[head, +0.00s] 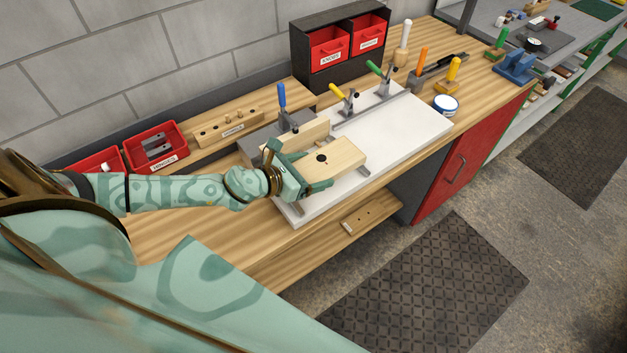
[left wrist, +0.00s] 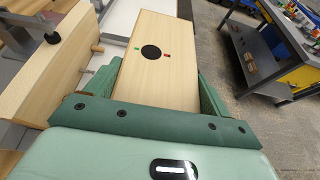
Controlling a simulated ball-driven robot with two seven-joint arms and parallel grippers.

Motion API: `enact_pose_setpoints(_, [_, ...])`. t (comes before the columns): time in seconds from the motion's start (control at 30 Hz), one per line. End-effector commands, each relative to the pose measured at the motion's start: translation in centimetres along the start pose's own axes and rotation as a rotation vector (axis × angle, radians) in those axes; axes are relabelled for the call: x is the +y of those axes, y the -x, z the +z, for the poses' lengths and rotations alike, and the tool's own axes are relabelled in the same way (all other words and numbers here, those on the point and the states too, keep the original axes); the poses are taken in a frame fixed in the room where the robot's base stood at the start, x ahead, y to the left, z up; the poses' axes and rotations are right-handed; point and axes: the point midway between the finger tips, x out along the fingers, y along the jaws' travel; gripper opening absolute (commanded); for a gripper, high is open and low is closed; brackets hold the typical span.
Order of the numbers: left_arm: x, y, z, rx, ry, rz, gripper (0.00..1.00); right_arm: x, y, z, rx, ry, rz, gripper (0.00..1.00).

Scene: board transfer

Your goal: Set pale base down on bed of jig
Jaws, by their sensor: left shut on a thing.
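The pale base (head: 343,156) is a light wooden block with a dark round hole. My left gripper (head: 318,168) is shut on it, one green finger along each long side. In the left wrist view the pale base (left wrist: 185,72) lies between the fingers, with small green and red marks beside the hole. The jig has a white bed (head: 415,122), and the base is over its near left part. I cannot tell whether the base touches the bed. An upright wooden board (head: 300,136) with pegs stands beside the base; its pegs show in the left wrist view. My right gripper is not in view.
Toggle clamps with blue (head: 282,97), yellow (head: 337,91) and green (head: 375,67) handles stand along the jig's back. Red bins (head: 155,147) and a peg rail (head: 228,128) lie at the back left. A white-and-blue tub (head: 446,105) stands at the right. The bed's right part is clear.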

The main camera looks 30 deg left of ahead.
Motion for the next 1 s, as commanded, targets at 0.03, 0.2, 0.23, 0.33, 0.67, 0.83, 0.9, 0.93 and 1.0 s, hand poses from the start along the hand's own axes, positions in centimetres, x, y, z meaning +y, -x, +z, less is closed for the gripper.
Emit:
enact_pose_setpoints(0.03, [0.5,-0.8,-0.8,-0.001,0.001,0.002,0.5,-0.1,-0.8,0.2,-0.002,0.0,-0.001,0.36])
enact_pose_setpoints(0.2, [1.2,-1.6,-1.2,-0.003,-0.001,0.001,0.5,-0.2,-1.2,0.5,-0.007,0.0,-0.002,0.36])
enact_pose_setpoints(0.23, [1.3,-1.8,-1.3,-0.004,-0.001,0.001,0.5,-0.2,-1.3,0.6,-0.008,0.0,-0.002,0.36])
enact_pose_setpoints(0.33, [1.7,-2.6,-2.4,-0.001,0.0,0.0,0.5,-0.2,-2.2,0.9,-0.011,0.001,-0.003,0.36])
enact_pose_setpoints(0.67, [1.7,-3.3,-4.5,-0.002,-0.002,0.0,0.5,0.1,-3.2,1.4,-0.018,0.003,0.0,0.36])
enact_pose_setpoints(0.83, [1.7,-3.5,-4.8,-0.002,-0.001,0.0,0.5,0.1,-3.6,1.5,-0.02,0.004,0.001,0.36])
enact_pose_setpoints(0.9, [1.7,-3.6,-5.0,-0.002,-0.002,0.0,0.5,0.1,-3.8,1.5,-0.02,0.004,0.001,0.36])
enact_pose_setpoints(0.93, [1.7,-3.6,-5.1,-0.002,-0.002,0.0,0.5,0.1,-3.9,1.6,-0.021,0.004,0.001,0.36])
enact_pose_setpoints(1.0, [1.7,-3.7,-5.3,-0.002,-0.002,0.0,0.5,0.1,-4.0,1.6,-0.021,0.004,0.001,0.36])
